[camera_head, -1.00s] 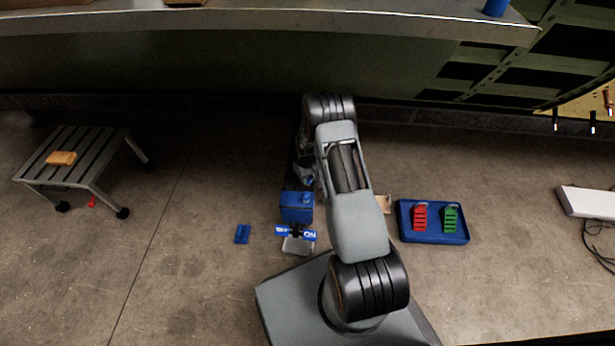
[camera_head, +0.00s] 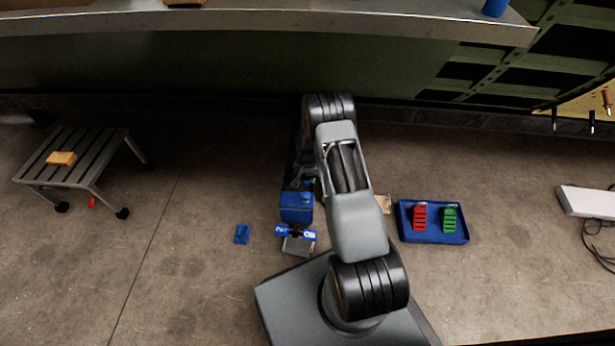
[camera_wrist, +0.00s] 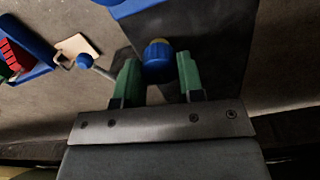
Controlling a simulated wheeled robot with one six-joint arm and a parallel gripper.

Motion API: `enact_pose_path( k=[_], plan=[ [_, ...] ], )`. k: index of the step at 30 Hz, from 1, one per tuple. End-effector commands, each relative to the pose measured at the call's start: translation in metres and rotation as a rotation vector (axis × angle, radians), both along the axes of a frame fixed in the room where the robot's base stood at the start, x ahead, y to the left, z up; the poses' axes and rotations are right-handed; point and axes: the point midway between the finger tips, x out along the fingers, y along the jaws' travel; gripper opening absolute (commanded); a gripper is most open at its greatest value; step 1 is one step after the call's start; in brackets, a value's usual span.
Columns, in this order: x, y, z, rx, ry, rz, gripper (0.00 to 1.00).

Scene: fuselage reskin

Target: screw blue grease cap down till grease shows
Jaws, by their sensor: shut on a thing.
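The blue grease cap (camera_wrist: 158,62) is between the green fingers of my gripper (camera_wrist: 156,78) in the wrist view. My gripper is shut on it. A thin yellow patch (camera_wrist: 158,41) shows along the cap's far edge; I cannot tell whether it is grease or a part of the fitting. Below the cap is a dark flat surface (camera_wrist: 212,45). In the head view my arm covers most of this spot, and the cap cannot be made out clearly there.
A blue tray (camera_head: 434,238) with a red and a green item is to the right. A blue ball-ended rod (camera_wrist: 84,61) lies near a pale block (camera_wrist: 76,45). A slatted step stool (camera_head: 75,155) stands left, and a blue piece (camera_head: 242,234) lies on open floor.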

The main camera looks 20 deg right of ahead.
Motion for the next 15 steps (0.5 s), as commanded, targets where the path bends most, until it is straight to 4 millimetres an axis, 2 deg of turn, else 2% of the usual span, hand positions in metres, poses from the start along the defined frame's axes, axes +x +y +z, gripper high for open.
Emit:
enact_pose_path(
  k=[15],
  plan=[
    [0.0009,-0.0013,0.0007,-0.001,-0.004,-0.12,0.12]
  ],
)
